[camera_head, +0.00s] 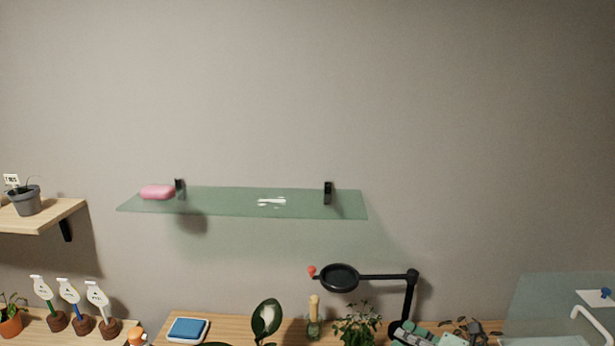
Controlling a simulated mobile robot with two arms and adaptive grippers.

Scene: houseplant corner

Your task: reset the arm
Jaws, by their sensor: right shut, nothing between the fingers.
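My right gripper (470,328) shows at the bottom edge, right of centre, as dark finger parts beside grey-green pieces. It is shut and empty, low over the wooden table (255,324), just right of the magnifier lamp's black post. Its lower part is cut off by the frame edge. My left gripper is not in view.
A black magnifier lamp (340,278) and leafy plants (358,325) stand close left of my right gripper. A clear panel (545,295) is to its right. The upper wall area is clear.

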